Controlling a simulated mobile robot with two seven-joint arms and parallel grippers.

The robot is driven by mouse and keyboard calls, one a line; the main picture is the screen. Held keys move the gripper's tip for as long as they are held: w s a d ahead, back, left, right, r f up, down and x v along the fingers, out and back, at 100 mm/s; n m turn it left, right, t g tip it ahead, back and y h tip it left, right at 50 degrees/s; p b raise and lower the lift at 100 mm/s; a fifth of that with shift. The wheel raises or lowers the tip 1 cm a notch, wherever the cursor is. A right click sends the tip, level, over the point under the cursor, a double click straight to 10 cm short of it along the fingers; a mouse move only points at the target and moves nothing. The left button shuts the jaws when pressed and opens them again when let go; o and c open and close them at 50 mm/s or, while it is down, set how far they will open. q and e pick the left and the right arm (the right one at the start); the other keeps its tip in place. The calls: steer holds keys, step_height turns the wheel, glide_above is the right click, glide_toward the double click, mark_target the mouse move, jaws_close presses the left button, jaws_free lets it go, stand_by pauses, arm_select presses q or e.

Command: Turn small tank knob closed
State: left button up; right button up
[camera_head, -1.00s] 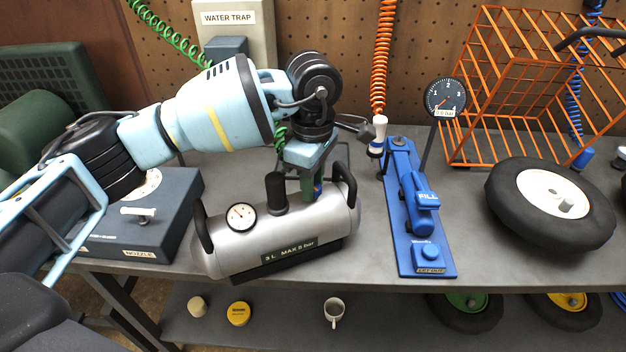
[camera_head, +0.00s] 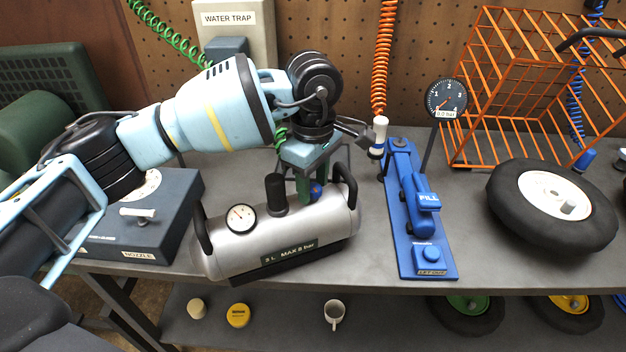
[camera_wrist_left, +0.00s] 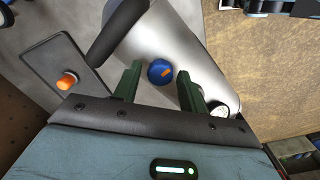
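The small tank (camera_head: 235,255) is a silver cylinder lying on the bench, with black handles and a dial gauge (camera_head: 241,217) on top. Its knob is blue with an orange mark; in the left wrist view the knob (camera_wrist_left: 157,73) sits on the tank between my green fingers. My left gripper (camera_head: 310,192) points down over the tank's right part. In the left wrist view its fingers (camera_wrist_left: 160,85) are spread, with a gap on each side of the knob. In the head view the knob (camera_head: 316,190) is partly hidden by a finger. My right gripper is not in view.
A black post (camera_head: 276,194) and the right handle (camera_head: 346,185) stand close around the gripper. A blue FILL stand (camera_head: 408,232) is to the right, a wheel (camera_head: 500,200) beyond it. A dark nozzle box (camera_head: 175,200) is left. An orange wire cage (camera_head: 480,130) stands behind.

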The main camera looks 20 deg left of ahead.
mark_target(313, 188)
arm_select(q)
steer(key=shift+o, duration=0.4)
steer(key=shift+r, duration=3.9)
steer(key=shift+s+f, duration=0.1)
